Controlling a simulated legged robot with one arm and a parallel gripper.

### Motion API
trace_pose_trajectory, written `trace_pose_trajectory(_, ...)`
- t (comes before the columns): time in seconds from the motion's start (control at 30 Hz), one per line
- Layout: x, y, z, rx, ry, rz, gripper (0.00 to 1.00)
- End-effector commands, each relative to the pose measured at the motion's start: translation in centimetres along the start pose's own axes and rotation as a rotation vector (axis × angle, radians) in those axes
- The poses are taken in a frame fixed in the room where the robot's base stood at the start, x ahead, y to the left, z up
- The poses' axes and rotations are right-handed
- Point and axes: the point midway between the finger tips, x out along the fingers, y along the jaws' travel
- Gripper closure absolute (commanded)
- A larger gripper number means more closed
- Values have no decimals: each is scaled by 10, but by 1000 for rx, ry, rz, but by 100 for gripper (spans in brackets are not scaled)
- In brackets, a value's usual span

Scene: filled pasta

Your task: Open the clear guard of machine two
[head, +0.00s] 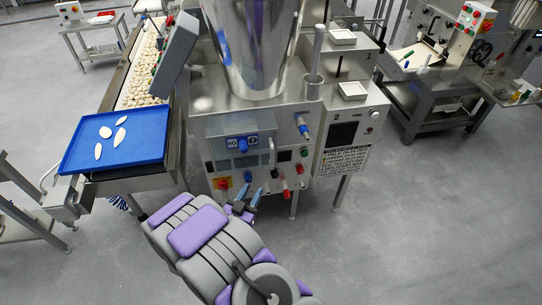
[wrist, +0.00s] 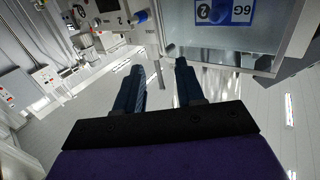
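The machine in front of me (head: 262,90) is a steel unit with a large shiny hopper. On its lower front is a panel with a blue and white label showing a 2, which I take to be the clear guard (head: 222,150). In the wrist view the guard (wrist: 222,38) is a see-through pane at the upper right, its label upside down. My gripper (head: 248,194) is in front of and below the panel, apart from it. In the wrist view the two dark blue fingers of my gripper (wrist: 158,82) are spread with nothing between them. Whether the guard is latched cannot be told.
Left of the machine, a blue tray (head: 78,153) with pale pieces sits at the end of a conveyor (head: 141,75) full of pasta. Coloured knobs (head: 285,194) stick out below the panel. Another machine (head: 455,60) stands back right. The floor at right (head: 430,220) is clear.

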Motion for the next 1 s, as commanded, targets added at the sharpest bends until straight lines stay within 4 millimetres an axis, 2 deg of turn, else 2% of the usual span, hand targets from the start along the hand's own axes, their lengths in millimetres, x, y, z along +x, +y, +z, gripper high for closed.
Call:
trace_pose_trajectory(0.27, 24, 2, 0, 1, 7, 5, 62)
trace_pose_trajectory(1.0, 138, 1, 0, 1, 7, 4, 62)
